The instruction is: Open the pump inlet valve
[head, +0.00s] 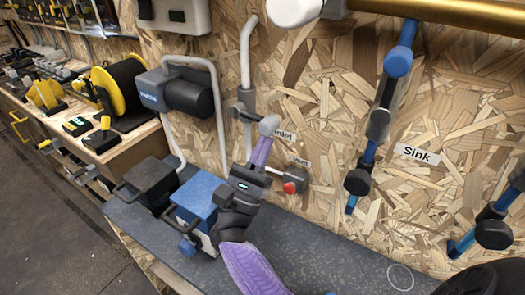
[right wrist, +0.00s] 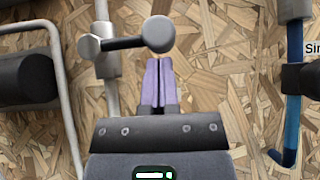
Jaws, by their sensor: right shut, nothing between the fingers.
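The inlet valve is on the grey pipe (head: 246,70) on the wall, left of the partly covered "Inlet" label (head: 286,135). In the right wrist view the lever (right wrist: 122,43) runs nearly level from the pipe to the knob (right wrist: 158,34). My right gripper (head: 264,140) has its purple fingers shut and empty. In the right wrist view the fingertips (right wrist: 159,64) are just below the knob; I cannot tell whether they touch it. My left gripper is not in view.
A blue and white unit (head: 195,205) stands on the dark bench (head: 325,255). Blue pipes with valves (head: 380,125) flank the "Sink" label (head: 417,154). A cable reel (head: 122,88) stands left.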

